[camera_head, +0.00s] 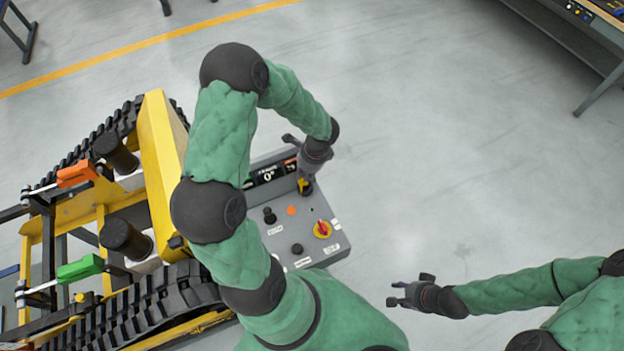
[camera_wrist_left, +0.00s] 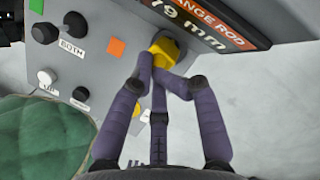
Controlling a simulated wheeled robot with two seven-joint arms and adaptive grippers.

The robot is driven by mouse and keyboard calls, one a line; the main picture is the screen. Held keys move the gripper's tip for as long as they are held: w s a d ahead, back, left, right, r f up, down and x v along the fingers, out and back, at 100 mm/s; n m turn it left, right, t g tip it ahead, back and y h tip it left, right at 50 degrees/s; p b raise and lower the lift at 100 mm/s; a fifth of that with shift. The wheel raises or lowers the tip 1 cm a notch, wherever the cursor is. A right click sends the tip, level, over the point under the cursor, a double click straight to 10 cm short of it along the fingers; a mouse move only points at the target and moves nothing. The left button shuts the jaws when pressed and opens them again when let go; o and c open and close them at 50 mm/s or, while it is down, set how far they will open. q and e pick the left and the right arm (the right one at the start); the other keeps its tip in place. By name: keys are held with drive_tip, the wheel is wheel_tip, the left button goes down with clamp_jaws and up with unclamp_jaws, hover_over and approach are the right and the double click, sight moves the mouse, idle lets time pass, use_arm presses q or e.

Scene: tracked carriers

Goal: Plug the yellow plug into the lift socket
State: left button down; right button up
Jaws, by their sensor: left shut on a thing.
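The yellow plug (camera_head: 304,187) is at the top right of the grey control panel (camera_head: 330,243). It also shows in the left wrist view (camera_wrist_left: 170,48), between my finger tips and against the panel, just beside the display. My left gripper (camera_head: 306,178) is shut on it; in the wrist view the fingers (camera_wrist_left: 160,75) close around it. The plug and fingers hide the panel face there, so I cannot make out the lift socket or tell how deep the plug sits. My right gripper (camera_head: 401,292) is empty, fingers apart, over bare floor.
The panel carries a display (camera_wrist_left: 215,20), black knobs (camera_wrist_left: 75,24), an orange square (camera_wrist_left: 116,47) and a red-yellow switch (camera_head: 322,229). The yellow tracked carrier (camera_head: 160,150) stands to its left, with an orange clamp (camera_head: 76,173) and a green clamp (camera_head: 80,268).

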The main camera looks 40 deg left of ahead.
use_arm(q)
drive_tip(key=s+d+r, duration=0.2)
drive_tip(key=s+r, duration=0.3)
drive_tip(key=s, duration=0.1)
drive_tip(key=s+d+r, duration=0.2)
drive_tip(key=s+r, duration=0.4)
drive_tip(key=s, duration=0.1)
drive_tip(key=shift+s+d+r+p, duration=0.2)
drive_tip(key=shift+d+p, duration=0.1)
drive_tip(key=shift+d, duration=0.1)
drive_tip(key=shift+d+f, duration=0.1)
